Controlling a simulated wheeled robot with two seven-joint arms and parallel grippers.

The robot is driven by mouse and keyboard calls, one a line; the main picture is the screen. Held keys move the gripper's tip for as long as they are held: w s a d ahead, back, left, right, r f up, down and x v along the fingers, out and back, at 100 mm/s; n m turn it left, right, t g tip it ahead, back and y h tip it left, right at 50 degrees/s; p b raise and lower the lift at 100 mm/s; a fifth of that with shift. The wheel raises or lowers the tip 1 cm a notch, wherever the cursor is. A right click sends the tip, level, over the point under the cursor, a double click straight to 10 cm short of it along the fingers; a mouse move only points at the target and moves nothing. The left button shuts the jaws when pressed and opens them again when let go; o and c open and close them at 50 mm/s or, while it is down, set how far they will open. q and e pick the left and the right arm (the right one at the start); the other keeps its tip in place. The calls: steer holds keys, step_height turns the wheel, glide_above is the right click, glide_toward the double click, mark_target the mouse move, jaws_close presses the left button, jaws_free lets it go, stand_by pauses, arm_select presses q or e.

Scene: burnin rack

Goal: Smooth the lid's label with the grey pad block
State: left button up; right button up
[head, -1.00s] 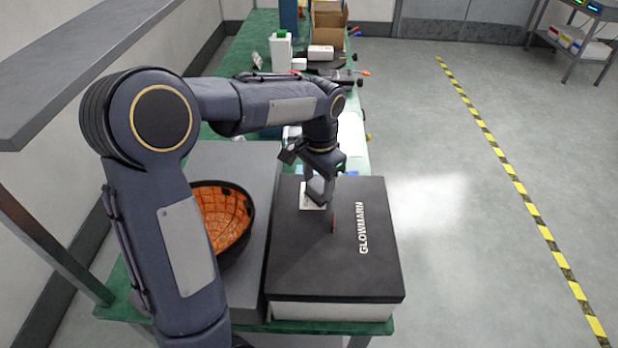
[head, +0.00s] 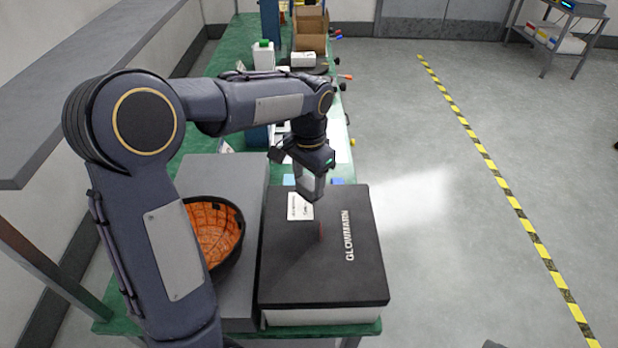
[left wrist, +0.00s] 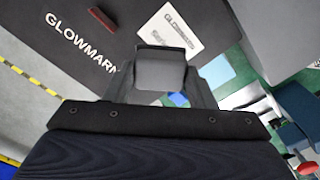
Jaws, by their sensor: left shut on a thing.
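The white label (head: 300,206) lies on the black lid (head: 320,270) near its far left corner, and it also shows in the left wrist view (left wrist: 172,30). The lid bears white GLOWMARN lettering and sits on a white box. My left gripper (head: 311,190) is shut on the grey pad block (left wrist: 160,70). In the head view it is just beyond and right of the label, raised above the lid. The pad's near face shows in the left wrist view, with the label beyond it, uncovered for the most part. My right gripper is not in view.
A black bowl with an orange lining (head: 238,225) stands on the grey surface (head: 210,170) left of the box. A white bottle (head: 263,56) and an open cardboard box (head: 310,30) stand farther back on the green bench.

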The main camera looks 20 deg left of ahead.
arm_select(q)
steer(key=shift+r, duration=0.65)
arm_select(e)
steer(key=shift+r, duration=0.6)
arm_select(q)
step_height(320, 180, up, 3)
steer(key=p, duration=0.3)
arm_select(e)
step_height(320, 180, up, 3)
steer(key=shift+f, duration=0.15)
